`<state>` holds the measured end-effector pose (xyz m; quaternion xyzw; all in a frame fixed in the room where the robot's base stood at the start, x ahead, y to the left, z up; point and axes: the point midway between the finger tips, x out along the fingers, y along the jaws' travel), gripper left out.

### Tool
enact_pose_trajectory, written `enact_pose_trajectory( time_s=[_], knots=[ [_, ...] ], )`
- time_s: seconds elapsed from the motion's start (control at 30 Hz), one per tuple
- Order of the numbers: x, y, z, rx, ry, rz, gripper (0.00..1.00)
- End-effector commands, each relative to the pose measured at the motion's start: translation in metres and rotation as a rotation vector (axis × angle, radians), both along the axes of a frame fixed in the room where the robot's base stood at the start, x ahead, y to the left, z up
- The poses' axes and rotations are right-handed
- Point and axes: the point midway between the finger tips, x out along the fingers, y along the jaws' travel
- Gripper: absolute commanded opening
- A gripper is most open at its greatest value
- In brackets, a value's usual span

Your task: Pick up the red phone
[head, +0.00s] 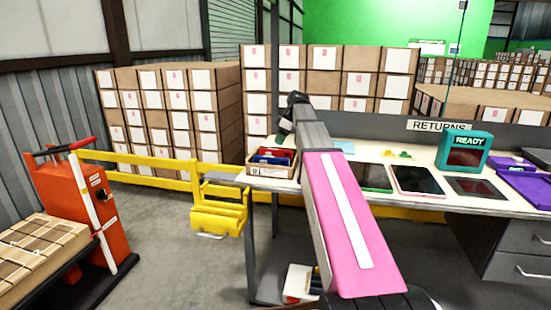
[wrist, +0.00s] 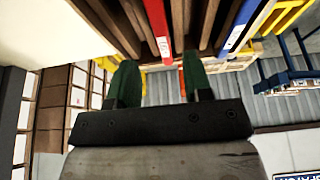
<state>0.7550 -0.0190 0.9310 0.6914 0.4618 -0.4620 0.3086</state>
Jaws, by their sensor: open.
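The red phone (wrist: 158,30) stands on edge in a slot of a divided carton, and its lower end with a white label lies ahead of my fingers in the wrist view. My gripper (wrist: 160,66) is open, with its green fingertips one to each side of the phone's line. I cannot tell whether they touch it. In the head view the carton (head: 259,171) sits at the left end of the table, with red and blue items inside. My gripper (head: 284,131) is above it, partly hidden by my arm.
A blue item (wrist: 241,24) stands in another slot, to the right of the red phone. On the bench (head: 365,153) are tablets, a teal READY box (head: 462,168) and a purple tray (head: 525,188). Yellow rails (head: 150,160) stand left of the bench.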

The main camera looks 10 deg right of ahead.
Motion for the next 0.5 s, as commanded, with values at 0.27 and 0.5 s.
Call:
enact_pose_trajectory(
  time_s=[0.27, 0.5],
  knots=[
    [0.001, 0.009, -0.022, 0.000, 0.002, 0.001, 0.46],
    [0.005, 0.019, -0.049, 0.000, 0.000, 0.000, 0.46]
  ],
)
